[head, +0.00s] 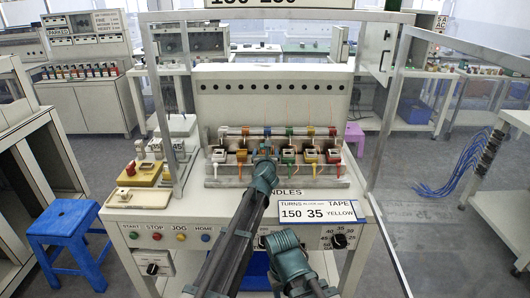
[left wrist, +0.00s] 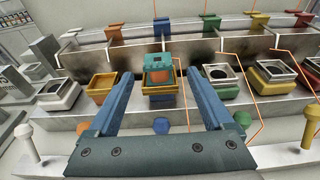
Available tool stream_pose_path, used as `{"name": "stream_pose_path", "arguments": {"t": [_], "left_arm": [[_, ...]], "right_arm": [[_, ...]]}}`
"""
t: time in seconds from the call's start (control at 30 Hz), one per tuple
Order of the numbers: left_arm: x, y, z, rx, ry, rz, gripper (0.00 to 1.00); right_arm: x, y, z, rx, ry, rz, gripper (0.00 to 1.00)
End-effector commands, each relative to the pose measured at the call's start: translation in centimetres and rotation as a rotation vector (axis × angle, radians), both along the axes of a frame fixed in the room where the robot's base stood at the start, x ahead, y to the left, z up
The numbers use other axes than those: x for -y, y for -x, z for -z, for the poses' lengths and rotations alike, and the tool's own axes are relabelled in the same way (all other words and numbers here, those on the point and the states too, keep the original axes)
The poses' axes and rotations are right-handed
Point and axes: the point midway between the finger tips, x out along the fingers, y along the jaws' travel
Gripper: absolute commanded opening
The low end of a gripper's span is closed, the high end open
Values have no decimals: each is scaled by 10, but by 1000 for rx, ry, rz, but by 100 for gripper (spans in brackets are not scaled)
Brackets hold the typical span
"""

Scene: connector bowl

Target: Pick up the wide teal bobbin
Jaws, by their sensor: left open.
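A teal bobbin (left wrist: 159,62) with an orange winding shows in the left wrist view. It sits upright on a yellow-orange square holder in the middle of the machine's row. My left gripper (left wrist: 158,78) is open, with its blue fingers on either side of this bobbin; I cannot tell if they touch it. In the head view my left gripper (head: 263,150) reaches over the middle of the row and hides most of the bobbin.
Close neighbours are an orange holder (left wrist: 101,88) on the left and a green one (left wrist: 222,78) on the right. White, yellow and red ones stand farther out. Thin orange wires rise beside the holders. A label plate (head: 317,213) stands at the front.

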Motion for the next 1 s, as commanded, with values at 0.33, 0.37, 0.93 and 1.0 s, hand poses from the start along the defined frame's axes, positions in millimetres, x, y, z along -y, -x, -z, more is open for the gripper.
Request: {"name": "stream_pose_path", "arguments": {"t": [0.33,0.37,0.93,1.0], "left_arm": [[-1,-18,-3,0,2,0,85],[-1,-23,-3,0,2,0,85],[-2,-53,0,1,1,3,67],[-2,-53,0,1,1,3,54]], "right_arm": [[0,0,-3,0,0,0,50],[0,0,-3,0,0,0,50],[0,0,0,0,0,0,50],[0,0,0,0,0,0,50]]}}
